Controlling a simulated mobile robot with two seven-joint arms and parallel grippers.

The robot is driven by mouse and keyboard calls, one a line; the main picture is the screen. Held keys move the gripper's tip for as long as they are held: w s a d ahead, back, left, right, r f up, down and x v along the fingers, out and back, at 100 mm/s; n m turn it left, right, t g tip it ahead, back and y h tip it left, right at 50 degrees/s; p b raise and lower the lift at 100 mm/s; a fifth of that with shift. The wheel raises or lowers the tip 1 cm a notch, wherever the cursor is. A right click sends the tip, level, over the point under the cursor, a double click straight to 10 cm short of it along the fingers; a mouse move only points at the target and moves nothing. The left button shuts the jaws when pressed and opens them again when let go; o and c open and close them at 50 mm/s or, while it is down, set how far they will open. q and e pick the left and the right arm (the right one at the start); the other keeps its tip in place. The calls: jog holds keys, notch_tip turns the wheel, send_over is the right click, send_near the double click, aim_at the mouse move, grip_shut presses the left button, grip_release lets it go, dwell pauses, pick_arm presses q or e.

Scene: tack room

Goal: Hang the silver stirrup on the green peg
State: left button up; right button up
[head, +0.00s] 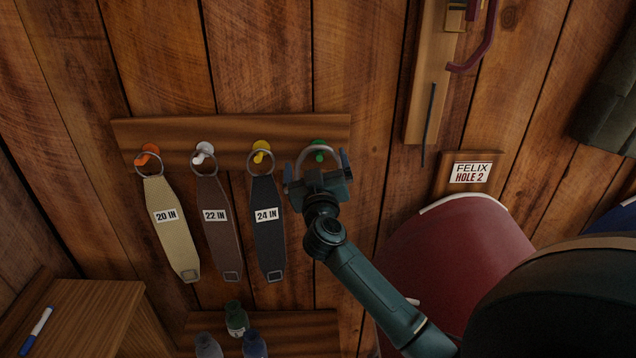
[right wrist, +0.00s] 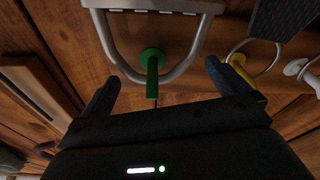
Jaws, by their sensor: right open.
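The silver stirrup (right wrist: 192,45) is at the green peg (right wrist: 152,58); in the right wrist view the peg sits inside its arch, near the curved end. In the head view the top of the stirrup (head: 304,154) curves around the green peg (head: 319,144), and its lower part is hidden behind my right gripper. My right gripper (head: 317,167) is open, with one finger on each side of the stirrup's arch and visible gaps between. My left gripper is not in view.
Orange (head: 147,149), white (head: 206,148) and yellow (head: 262,147) pegs on the wooden rail (head: 230,124) hold ringed straps. Bottles (head: 236,320) stand below. A dark red saddle (head: 455,245) is at the right. A marker (head: 40,325) lies lower left.

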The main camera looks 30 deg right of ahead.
jog(key=v, duration=1.2)
jog(key=s+a+f+n+t+y, duration=0.1)
jog(key=s+a+f+n+y, duration=0.2)
jog(key=a+f+y, duration=0.3)
jog(key=s+a+f+n+t+y, duration=0.1)
jog(key=s+a+f+n+y, duration=0.25)
jog(key=a+y, duration=0.35)
jog(key=s+f+g, duration=0.4)
jog(key=s+f, duration=0.2)
jog(key=f, duration=0.3)
jog(key=s+a+f+m+g, duration=0.1)
jog(key=s+f+g, duration=0.4)
jog(key=f, duration=0.4)
jog(key=shift+s+f+h, duration=0.3)
jog(key=shift+s, duration=0.1)
jog(key=shift+a, duration=0.15)
